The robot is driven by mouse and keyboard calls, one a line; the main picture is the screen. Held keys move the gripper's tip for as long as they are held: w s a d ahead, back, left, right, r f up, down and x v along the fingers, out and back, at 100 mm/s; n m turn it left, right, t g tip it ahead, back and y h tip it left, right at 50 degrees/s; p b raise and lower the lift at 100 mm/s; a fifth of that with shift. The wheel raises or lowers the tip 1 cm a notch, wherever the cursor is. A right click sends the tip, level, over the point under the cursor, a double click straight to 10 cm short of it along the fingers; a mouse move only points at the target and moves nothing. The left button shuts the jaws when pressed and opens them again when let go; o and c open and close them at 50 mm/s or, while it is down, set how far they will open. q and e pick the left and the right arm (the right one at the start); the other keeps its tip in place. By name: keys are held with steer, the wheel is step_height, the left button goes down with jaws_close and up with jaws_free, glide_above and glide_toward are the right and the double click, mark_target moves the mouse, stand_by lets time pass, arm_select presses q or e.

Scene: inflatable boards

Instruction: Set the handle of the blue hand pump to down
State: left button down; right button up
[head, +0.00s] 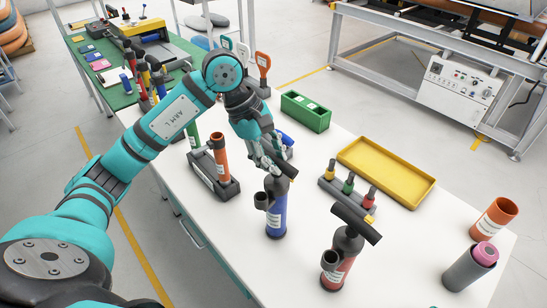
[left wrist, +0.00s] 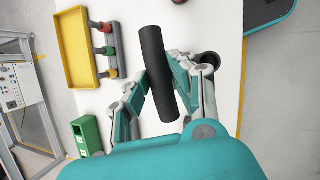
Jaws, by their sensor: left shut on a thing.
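The blue hand pump (head: 277,215) stands upright on the white table, with a dark cap and a small dark side port. Its black bar handle (head: 289,171) sits close above the top of the body, partly hidden by my gripper. My left gripper (head: 270,160) comes from above and is shut on this handle. In the left wrist view the handle (left wrist: 155,55) lies between the two fingers of my left gripper (left wrist: 160,92). The pump's rod is hidden, so I cannot tell how far it stands out. My right gripper is not in view.
A red hand pump (head: 340,262) with a black handle stands to the right. An orange tube in a dark holder (head: 205,172) stands left. A yellow tray (head: 386,172), a small rack (head: 347,190) and a green box (head: 305,112) lie behind. Orange and grey cylinders stand far right.

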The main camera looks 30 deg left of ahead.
arm_select(q)
steer(key=shift+s+f, duration=0.15)
steer(key=shift+f, duration=0.2)
steer(key=c, duration=1.4)
jaws_free()
steer(key=shift+f, duration=0.1)
steer(key=o, duration=0.3)
steer(key=shift+w, duration=0.25)
steer(key=shift+s+a+r, duration=0.1)
steer(key=shift+r, duration=0.2)
steer(key=v, duration=1.1)
steer(key=shift+a+r, duration=0.15)
steer(key=shift+r, duration=0.05)
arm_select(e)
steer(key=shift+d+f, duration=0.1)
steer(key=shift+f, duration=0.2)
